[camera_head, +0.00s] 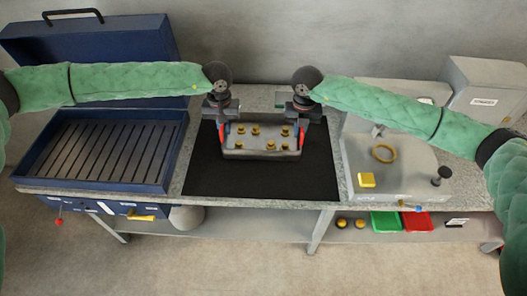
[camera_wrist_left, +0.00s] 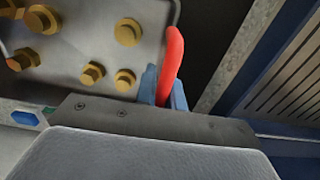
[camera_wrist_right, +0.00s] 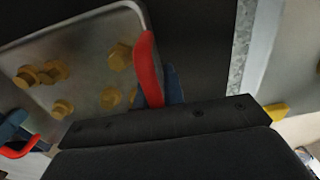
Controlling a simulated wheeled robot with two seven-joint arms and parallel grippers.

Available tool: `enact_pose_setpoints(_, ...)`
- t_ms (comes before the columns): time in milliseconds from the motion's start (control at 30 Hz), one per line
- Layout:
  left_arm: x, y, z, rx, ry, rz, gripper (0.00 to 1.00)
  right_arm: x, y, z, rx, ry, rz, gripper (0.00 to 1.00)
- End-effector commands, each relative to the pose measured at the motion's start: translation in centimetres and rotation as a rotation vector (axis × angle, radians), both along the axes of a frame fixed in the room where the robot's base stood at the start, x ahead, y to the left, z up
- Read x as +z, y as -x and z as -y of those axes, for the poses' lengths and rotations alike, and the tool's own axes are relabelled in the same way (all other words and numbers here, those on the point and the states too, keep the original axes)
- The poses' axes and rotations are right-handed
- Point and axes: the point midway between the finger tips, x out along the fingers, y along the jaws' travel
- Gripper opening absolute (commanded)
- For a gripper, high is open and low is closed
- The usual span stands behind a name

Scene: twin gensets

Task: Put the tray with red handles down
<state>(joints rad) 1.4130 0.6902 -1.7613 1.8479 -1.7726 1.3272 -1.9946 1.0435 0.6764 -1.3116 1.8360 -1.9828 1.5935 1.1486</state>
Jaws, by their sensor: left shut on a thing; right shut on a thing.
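The grey tray (camera_head: 262,153) with several brass bolts (camera_head: 284,132) on it is over the black mat (camera_head: 320,180); I cannot tell whether it touches the mat. It looks level. My left gripper (camera_head: 221,128) is shut on the tray's left red handle (camera_wrist_left: 173,60). My right gripper (camera_head: 302,130) is shut on its right red handle (camera_wrist_right: 148,70). The left wrist view shows the tray (camera_wrist_left: 60,70) and the blue fingers on either side of the handle. The right wrist view shows the tray (camera_wrist_right: 85,50) beside the other handle.
A blue box with a slatted bed (camera_head: 105,150) and raised lid (camera_head: 95,45) stands left of the mat. At the right is a grey unit (camera_head: 400,175) with a yellow ring (camera_head: 383,153) and a yellow block (camera_head: 366,180). Green (camera_head: 385,222) and red bins (camera_head: 418,222) sit on the shelf below.

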Motion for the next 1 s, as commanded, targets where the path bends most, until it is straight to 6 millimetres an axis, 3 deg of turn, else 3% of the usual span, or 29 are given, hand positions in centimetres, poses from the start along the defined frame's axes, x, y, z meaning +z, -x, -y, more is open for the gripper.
enact_pose_setpoints(567,-0.1,-0.1,-0.1,0.002,-0.001,0.001,0.00,-0.1,-0.1,0.1,-0.001,0.001,0.001,0.00)
enact_pose_setpoints(1000,-1.5,-0.1,-0.1,0.002,-0.001,0.001,0.00,-1.5,-0.1,0.1,-0.001,0.001,0.001,0.00)
